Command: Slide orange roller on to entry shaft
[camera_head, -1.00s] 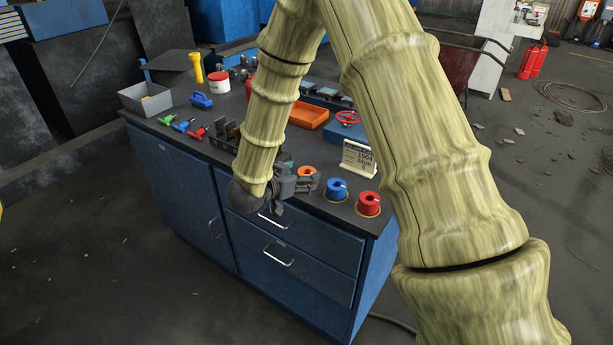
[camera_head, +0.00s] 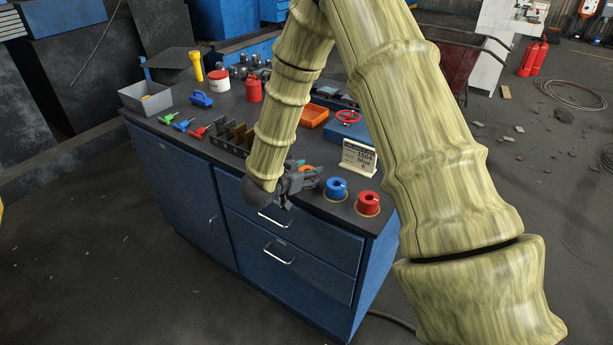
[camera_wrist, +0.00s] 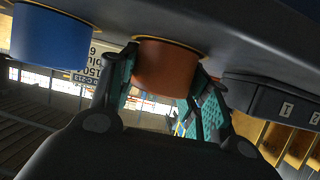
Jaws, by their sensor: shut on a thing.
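The orange roller (camera_wrist: 165,68) is between the teal pads of my gripper (camera_wrist: 168,88) in the wrist view, where the bench top appears along the upper edge. My gripper is shut on it from both sides. The roller's end appears at the bench surface, by a thin yellow ring. In the head view, only a little of the orange roller (camera_head: 306,168) shows behind my gripper (camera_head: 304,179) at the bench's front edge. I cannot make out the entry shaft in either view.
A blue roller (camera_head: 336,188) and a red roller (camera_head: 368,203) stand to the right of my gripper. A number sign (camera_head: 359,158) stands behind them. A dark slotted rack (camera_head: 232,137) is to the left. An orange tray (camera_head: 313,116) and a red valve wheel (camera_head: 348,116) lie farther back.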

